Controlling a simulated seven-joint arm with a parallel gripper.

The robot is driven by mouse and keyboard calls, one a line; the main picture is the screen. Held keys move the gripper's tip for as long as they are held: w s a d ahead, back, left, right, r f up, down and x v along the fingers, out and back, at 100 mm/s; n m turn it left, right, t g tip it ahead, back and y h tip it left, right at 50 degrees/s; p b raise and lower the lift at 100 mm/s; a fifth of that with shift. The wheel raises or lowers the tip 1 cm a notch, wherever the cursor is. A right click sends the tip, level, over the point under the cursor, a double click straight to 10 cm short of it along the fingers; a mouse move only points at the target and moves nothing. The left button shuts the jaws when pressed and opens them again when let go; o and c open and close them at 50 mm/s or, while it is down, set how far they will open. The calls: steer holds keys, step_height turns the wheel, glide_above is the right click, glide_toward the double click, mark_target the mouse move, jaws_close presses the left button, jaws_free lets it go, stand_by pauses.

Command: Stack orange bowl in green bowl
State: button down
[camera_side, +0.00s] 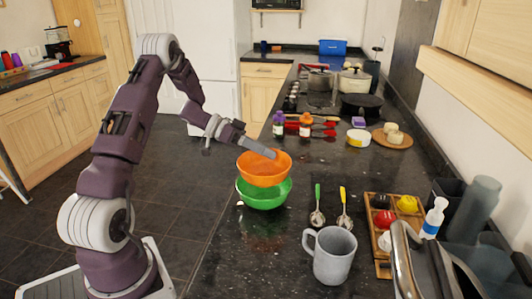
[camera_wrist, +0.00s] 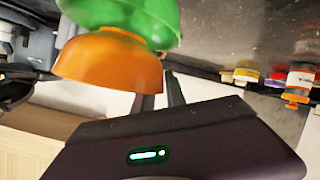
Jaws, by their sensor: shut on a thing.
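The orange bowl (camera_side: 264,170) is upright in my gripper (camera_side: 270,153), which is shut on its rim. In the side view it is over the green bowl (camera_side: 263,194), which stands on the dark counter. The base of the orange bowl overlaps the green bowl's opening in the picture; I cannot tell whether they touch. In the wrist view the orange bowl (camera_wrist: 108,66) is in front of my gripper's fingers (camera_wrist: 160,95), and the green bowl (camera_wrist: 125,18) shows just beyond it. The inside of the green bowl is mostly hidden.
A grey mug (camera_side: 333,256) stands on the counter at the front, with two spoons (camera_side: 331,213) behind it. A wooden tray (camera_side: 381,268) with small items is to the right. Bottles (camera_side: 305,126) and red items stand behind the bowls. The counter's left edge is close to the bowls.

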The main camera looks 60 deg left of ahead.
steer(key=shift+f, duration=0.1)
steer(key=shift+f, duration=0.5)
steer(key=c, duration=1.3)
jaws_free()
steer(key=shift+c, duration=0.2)
steer(key=shift+r, duration=0.1)
